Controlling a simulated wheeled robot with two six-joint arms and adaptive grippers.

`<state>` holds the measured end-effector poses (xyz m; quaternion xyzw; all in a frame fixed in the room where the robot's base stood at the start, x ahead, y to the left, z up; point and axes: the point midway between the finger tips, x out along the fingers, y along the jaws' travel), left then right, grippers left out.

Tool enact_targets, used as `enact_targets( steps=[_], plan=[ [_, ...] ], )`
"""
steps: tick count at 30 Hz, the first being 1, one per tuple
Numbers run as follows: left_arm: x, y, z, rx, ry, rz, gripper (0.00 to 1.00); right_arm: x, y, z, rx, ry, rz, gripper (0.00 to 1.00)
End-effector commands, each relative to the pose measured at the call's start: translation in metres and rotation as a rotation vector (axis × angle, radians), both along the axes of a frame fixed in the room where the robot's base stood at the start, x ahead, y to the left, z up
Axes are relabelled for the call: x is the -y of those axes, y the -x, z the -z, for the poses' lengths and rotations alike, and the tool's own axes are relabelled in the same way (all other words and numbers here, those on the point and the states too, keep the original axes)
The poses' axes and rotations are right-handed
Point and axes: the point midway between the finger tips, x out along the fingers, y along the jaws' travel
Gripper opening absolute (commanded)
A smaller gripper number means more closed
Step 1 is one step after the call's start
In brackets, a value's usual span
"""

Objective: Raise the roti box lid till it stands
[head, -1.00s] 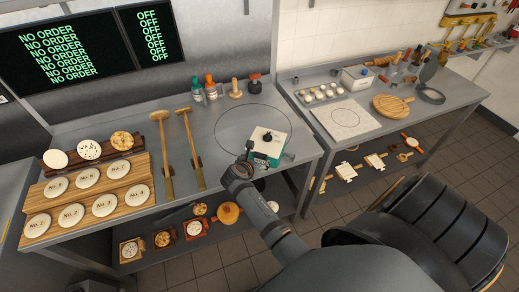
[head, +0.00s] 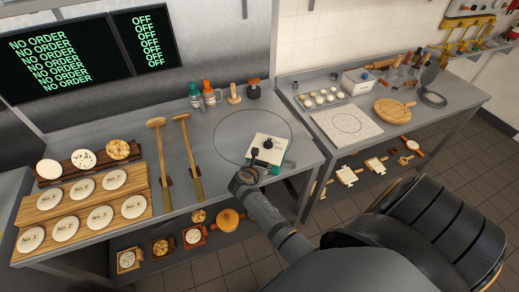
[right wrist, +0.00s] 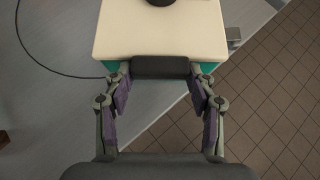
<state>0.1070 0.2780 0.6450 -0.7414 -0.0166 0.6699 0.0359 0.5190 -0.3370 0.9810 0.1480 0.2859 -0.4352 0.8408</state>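The roti box is a white-lidded box with a green base and a dark knob (head: 268,143) on top. It stands on the left counter, and its lid (right wrist: 160,30) looks down flat. A dark bar-shaped handle (right wrist: 160,67) sticks out from the lid's near edge. My right gripper (right wrist: 160,76) is at this edge, its fingers spread to either side of the handle. The tips are very close to its ends; contact is unclear. My right gripper also shows in the head view (head: 252,168), partly covering the box's near side. My left gripper is not in view.
Two long-handled wooden tools (head: 185,155) and a wooden board of numbered discs (head: 85,205) lie to the left. Bottles (head: 208,92) stand behind the box. A second counter with a white board (head: 346,124) is to the right, across a gap.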

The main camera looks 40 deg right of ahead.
Motion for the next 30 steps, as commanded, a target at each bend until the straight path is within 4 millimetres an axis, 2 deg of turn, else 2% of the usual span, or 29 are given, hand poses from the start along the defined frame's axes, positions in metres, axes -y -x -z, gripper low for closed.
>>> enact_targets(
  steps=[7, 15, 26, 30],
  plan=[
    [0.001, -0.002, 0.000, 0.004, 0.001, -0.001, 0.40, 0.001, -0.001, -0.004, 0.002, 0.001, 0.000, 0.39],
    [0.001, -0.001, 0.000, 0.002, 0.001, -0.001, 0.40, 0.003, -0.003, -0.027, 0.005, 0.002, 0.000, 0.39],
    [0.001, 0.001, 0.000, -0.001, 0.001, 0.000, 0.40, 0.004, -0.003, -0.030, 0.003, 0.002, 0.000, 0.39],
    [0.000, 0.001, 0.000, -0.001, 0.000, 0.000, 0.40, 0.007, -0.006, -0.041, 0.005, 0.004, 0.000, 0.39]
  ],
)
